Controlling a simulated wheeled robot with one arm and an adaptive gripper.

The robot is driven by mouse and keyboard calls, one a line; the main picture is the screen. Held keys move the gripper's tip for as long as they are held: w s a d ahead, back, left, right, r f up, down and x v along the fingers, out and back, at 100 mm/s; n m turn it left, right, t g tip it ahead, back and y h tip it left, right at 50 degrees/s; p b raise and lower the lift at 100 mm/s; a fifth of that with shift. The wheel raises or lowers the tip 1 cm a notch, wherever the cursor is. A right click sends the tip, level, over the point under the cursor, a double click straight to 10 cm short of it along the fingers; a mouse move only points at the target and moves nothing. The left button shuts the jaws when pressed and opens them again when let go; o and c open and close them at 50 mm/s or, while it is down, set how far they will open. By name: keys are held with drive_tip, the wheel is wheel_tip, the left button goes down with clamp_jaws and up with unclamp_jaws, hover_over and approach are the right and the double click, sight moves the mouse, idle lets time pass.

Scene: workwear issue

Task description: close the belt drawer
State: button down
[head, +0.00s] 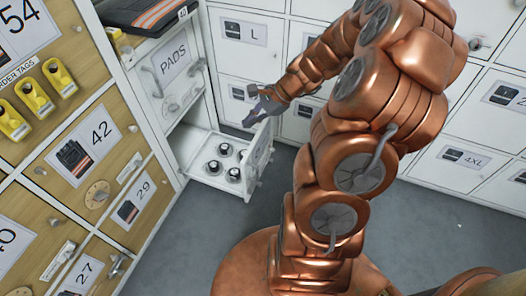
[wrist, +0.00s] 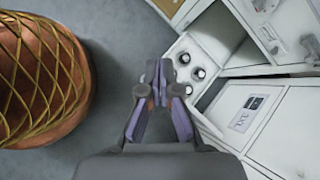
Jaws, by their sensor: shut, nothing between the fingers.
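The belt drawer (head: 259,160) is pulled out low in the white cabinet on the left in the head view. It holds several dark rolled belts (head: 225,150) on a white floor. Its front, seen from the side, carries a label and a handle. In the wrist view the drawer (wrist: 182,47) is just beyond and right of the fingertips. My gripper (head: 250,119) is shut and empty, above and close to the drawer front in the head view. I cannot tell whether it touches the front, which the fingers partly hide in the wrist view.
A drawer labelled PADS (head: 172,60) is above the belt drawer, with folded dark workwear (head: 142,14) on top. White lockers (head: 250,30) line the back. Wooden drawers (head: 85,150) with yellow tags stand at the left. Grey floor (head: 185,240) is free in front.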

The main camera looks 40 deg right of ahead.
drive_tip(key=s+d+f+m+t+h+b, duration=0.25)
drive_tip(key=d+f+m+b, duration=0.65)
drive_tip(key=d+f, duration=0.85)
drive_tip(key=b, duration=0.4)
approach(257, 142)
drive_tip(key=shift+m+t, duration=0.4)
drive_tip(key=shift+t, duration=0.05)
drive_tip(key=shift+s+f+x, duration=0.1)
drive_tip(key=shift+s+x, duration=0.05)
drive_tip(key=shift+x, duration=1.35)
drive_tip(key=shift+s+f+x, duration=0.15)
drive_tip(key=shift+x, duration=1.35)
drive_tip(key=shift+a, duration=0.15)
